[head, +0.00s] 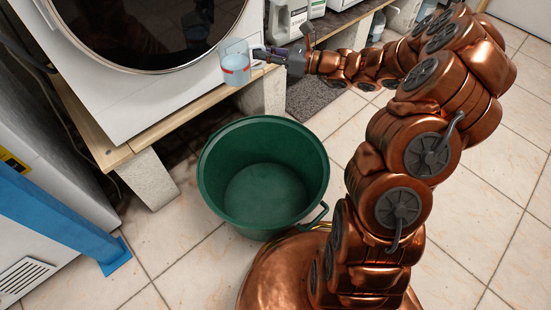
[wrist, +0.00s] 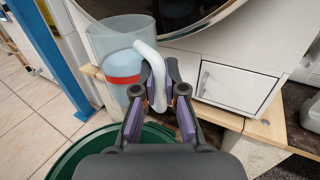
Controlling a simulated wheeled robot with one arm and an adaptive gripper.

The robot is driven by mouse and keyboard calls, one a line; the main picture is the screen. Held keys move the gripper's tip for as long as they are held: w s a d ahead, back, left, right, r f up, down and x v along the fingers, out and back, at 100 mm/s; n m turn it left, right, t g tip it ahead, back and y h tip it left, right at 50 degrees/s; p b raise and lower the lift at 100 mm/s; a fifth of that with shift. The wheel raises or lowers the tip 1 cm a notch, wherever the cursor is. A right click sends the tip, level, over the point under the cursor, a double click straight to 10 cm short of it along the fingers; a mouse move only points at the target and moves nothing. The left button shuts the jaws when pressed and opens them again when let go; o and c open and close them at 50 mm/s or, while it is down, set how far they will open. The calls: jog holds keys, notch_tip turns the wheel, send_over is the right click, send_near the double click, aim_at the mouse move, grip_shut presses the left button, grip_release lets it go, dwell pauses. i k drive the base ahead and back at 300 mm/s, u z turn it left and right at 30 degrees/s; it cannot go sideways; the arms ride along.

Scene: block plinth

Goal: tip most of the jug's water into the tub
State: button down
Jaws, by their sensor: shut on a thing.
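A clear jug (head: 236,66) with a red band is held in the air in front of the white machine, above and just behind the tub's back rim in the head view. It looks close to upright, with bluish water in it. My gripper (head: 262,55) is shut on the jug's handle. In the wrist view my gripper (wrist: 159,105) has its fingers around the pale handle (wrist: 152,62), and the jug (wrist: 118,55) is beyond to the left. The green tub (head: 263,130) stands on the floor and looks empty. Its rim also shows in the wrist view (wrist: 75,152).
The white machine (head: 120,100) with a round dark door stands on a wooden board (head: 170,122) on concrete blocks (head: 150,180). Bottles (head: 287,20) stand behind. A blue post (head: 60,215) is at left. Tiled floor (head: 195,260) is clear around the tub.

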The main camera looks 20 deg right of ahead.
aim_at(263, 174)
jog(key=z, duration=1.05)
jog(key=k, duration=1)
jog(key=u, duration=1.45)
